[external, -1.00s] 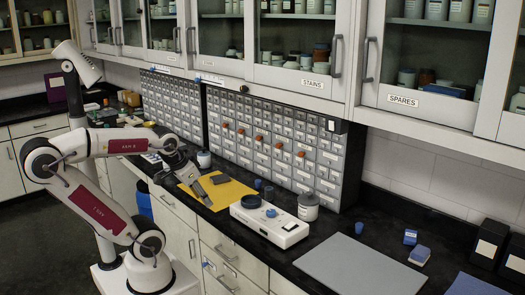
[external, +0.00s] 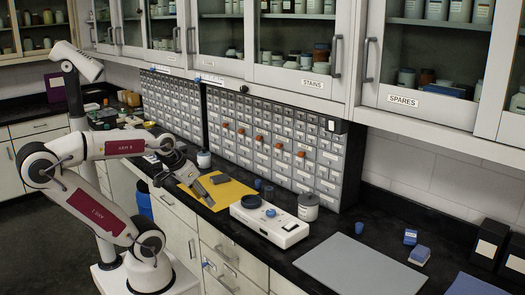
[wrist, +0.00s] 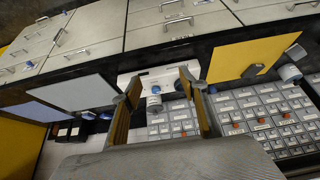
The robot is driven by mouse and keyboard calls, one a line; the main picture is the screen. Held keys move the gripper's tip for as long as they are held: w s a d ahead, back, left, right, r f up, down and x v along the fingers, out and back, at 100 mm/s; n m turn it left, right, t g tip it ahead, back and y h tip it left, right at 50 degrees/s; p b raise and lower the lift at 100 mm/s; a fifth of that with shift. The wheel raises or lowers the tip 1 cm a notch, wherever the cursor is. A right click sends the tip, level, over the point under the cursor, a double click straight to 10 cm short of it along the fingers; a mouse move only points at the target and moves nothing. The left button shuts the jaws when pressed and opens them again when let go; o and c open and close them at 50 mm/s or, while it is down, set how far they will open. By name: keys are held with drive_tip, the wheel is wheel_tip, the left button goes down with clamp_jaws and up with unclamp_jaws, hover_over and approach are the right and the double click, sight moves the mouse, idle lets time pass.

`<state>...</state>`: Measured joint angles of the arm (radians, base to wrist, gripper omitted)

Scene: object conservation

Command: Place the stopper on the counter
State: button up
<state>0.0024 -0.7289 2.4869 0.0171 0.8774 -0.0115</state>
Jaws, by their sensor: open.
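I cannot tell for certain which thing is the stopper. A small blue piece (external: 271,212) sits on the white device (external: 262,230), beside a dark blue ring (external: 251,202). Two small blue pieces stand on the counter behind the device, one at the left (external: 258,184) and one at the right (external: 268,191). Another small blue piece (external: 359,227) stands alone further right on the black counter (external: 335,227). My gripper (external: 203,196) is over the yellow mat (external: 236,190), left of the device. In the wrist view my gripper (wrist: 158,82) has its fingers apart with nothing held.
A dark grey block (external: 220,179) lies on the yellow mat. A white jar (external: 308,208) stands behind the device. A grey mat (external: 360,266) lies bare at the right, with blue boxes (external: 419,256) beyond it. Drawer units (external: 270,140) and wall cabinets (external: 300,45) bound the back.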

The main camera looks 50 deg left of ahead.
drive_tip(key=w+a+r+t+y, duration=0.1)
drive_tip(key=w+r, duration=0.2)
drive_tip(key=w, duration=0.6)
drive_tip(key=w+a+r+t, duration=0.1)
drive_tip(key=w+r+t, duration=0.1)
drive_tip(key=w, duration=0.7)
drive_tip(key=w+d+m+t+h, duration=0.1)
drive_tip(key=w+d, duration=0.2)
drive_tip(key=w, duration=0.5)
drive_tip(key=w+d+m+t, duration=0.1)
drive_tip(key=w+d+m, duration=0.15)
drive_tip(key=w, duration=0.65)
drive_tip(key=m+g+h, duration=0.2)
drive_tip(key=m+h, duration=0.4)
drive_tip(key=h, duration=0.4)
hover_over(359, 228)
drive_tip(key=s+a, duration=0.1)
drive_tip(key=a, duration=0.3)
wheel_tip(359, 228, down, 17)
drive_tip(key=shift+s+r, duration=0.2)
drive_tip(key=shift+f, duration=1.75)
drive_tip(key=shift+f, duration=0.15)
